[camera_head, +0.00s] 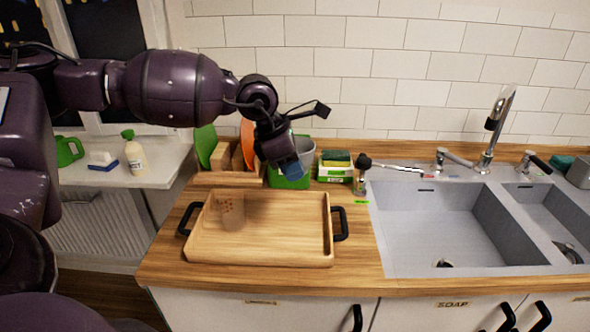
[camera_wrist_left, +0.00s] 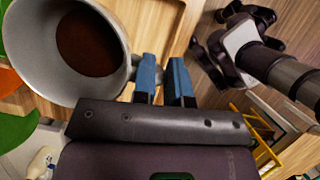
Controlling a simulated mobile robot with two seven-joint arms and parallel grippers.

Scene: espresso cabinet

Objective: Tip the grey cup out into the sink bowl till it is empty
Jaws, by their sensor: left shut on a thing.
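The grey cup (camera_wrist_left: 112,70) fills the left of the left wrist view, its mouth toward the camera, with dark brown contents (camera_wrist_left: 88,42) inside. My left gripper (camera_wrist_left: 162,72) is shut on the cup at its handle side. In the head view this gripper (camera_head: 287,152) is above the back right of the wooden tray, and it partly hides the cup (camera_head: 305,147). The sink bowl (camera_head: 425,222) is to the right, well apart from the cup.
The wooden tray (camera_head: 290,250) with black handles lies on the counter. Behind it are a plate rack (camera_head: 232,178), a green container (camera_head: 290,181) and sponges (camera_head: 337,160).

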